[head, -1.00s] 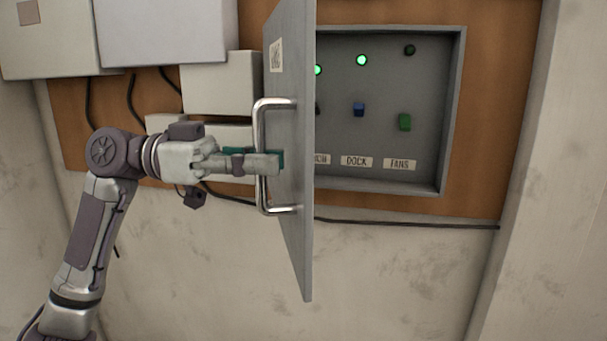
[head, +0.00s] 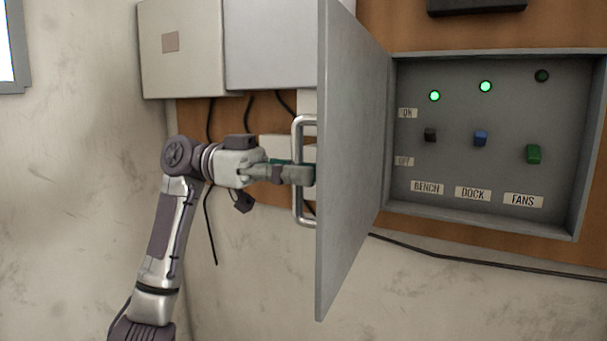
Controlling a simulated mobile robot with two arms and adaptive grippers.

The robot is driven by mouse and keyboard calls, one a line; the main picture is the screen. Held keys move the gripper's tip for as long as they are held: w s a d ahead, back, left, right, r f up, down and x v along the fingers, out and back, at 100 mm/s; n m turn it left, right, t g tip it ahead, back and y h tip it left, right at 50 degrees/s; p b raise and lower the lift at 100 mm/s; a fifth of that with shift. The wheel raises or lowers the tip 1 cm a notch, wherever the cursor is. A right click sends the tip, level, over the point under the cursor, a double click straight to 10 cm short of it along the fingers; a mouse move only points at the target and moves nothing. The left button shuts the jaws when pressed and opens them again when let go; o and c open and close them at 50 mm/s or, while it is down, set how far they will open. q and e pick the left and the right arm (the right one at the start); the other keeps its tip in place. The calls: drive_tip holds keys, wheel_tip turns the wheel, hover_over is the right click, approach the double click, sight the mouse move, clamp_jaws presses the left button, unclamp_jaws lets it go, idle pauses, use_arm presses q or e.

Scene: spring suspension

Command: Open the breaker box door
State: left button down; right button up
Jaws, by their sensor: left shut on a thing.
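The grey breaker box door (head: 350,150) stands swung out to the left of its box, and its inner face shows. Its silver bar handle (head: 298,208) is on the outer face, at the door's free edge. My left gripper (head: 300,174) is at the middle of the handle, shut on it; the fingertips are partly hidden by the handle and the door edge. The open breaker box (head: 585,150) shows black, blue and green switches above the labels BENCH, DOCK and FANS. Two green lamps are lit and a third is dark. My right gripper is out of view.
Pale boxes (head: 180,70) hang on the wall left of the door, close above my left arm. Black cables run below them and below the breaker box. The wall below the door is bare, with free room left of my arm.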

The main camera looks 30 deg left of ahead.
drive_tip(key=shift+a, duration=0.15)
use_arm(q)
drive_tip(key=c, duration=1.1)
unclamp_jaws()
drive_tip(key=shift+c, duration=0.2)
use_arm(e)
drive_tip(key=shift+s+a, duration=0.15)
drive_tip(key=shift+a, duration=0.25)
use_arm(q)
drive_tip(key=shift+a, duration=0.3)
drive_tip(key=s+a, duration=0.1)
drive_tip(key=a, duration=1)
drive_tip(key=shift+s+a, duration=0.2)
drive_tip(key=shift+s, duration=0.05)
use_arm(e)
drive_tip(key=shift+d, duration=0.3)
use_arm(q)
drive_tip(key=shift+w, duration=0.1)
